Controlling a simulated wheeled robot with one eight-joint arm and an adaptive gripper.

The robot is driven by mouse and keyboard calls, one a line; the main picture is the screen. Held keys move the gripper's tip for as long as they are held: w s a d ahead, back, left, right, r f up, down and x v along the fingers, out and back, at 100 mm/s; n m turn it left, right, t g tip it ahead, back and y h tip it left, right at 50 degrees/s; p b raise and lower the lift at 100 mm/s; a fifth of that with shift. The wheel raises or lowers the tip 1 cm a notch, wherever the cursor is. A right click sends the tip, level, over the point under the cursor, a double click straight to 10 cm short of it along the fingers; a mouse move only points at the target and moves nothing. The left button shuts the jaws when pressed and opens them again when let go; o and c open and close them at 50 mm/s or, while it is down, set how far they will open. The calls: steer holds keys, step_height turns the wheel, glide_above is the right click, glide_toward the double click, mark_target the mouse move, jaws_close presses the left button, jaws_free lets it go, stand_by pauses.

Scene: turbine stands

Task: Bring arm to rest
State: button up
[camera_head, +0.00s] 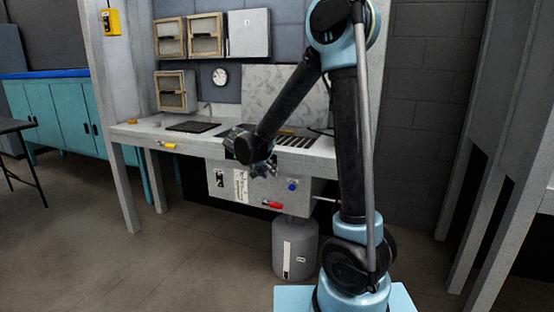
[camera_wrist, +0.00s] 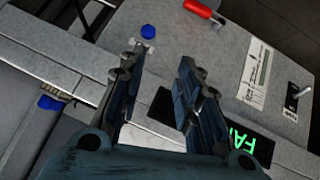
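My arm reaches out over the front of a grey workbench (camera_head: 150,130). My gripper (camera_head: 265,172) hangs in front of the bench's control box (camera_head: 225,187) in the head view, small and partly hidden by my arm. In the wrist view my gripper (camera_wrist: 165,90) shows two dark fingers spread apart, with nothing between them. The grey panel with a blue knob (camera_wrist: 149,32), a red handle (camera_wrist: 200,8) and a lit green display (camera_wrist: 240,135) lies beyond the fingers. I cannot tell how far the fingertips are from it.
A grey cylinder (camera_head: 294,250) stands on the floor under the control box. Wall cabinets (camera_head: 205,36) hang above the bench. Teal cupboards (camera_head: 60,112) stand at the left. Grey posts (camera_head: 490,160) rise at the right. The floor at front left is open.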

steer(key=s+d+r+n+g+y, duration=0.1)
steer(key=s+d+g, duration=0.1)
steer(key=s+d, duration=0.65)
steer(key=s+d+r+n+g+y, duration=0.1)
steer(key=s+d+r+g, duration=0.1)
steer(key=s+d, duration=0.65)
steer(key=s+d+f+y, duration=0.1)
steer(key=s+d+f, duration=0.2)
steer(key=s, duration=0.5)
steer(key=s+d+f+n+g+y, duration=0.1)
steer(key=s+f, duration=0.3)
steer(key=s, duration=0.4)
steer(key=shift+s+d+y, duration=0.25)
steer(key=shift+d+y, duration=0.35)
steer(key=shift+d, duration=0.3)
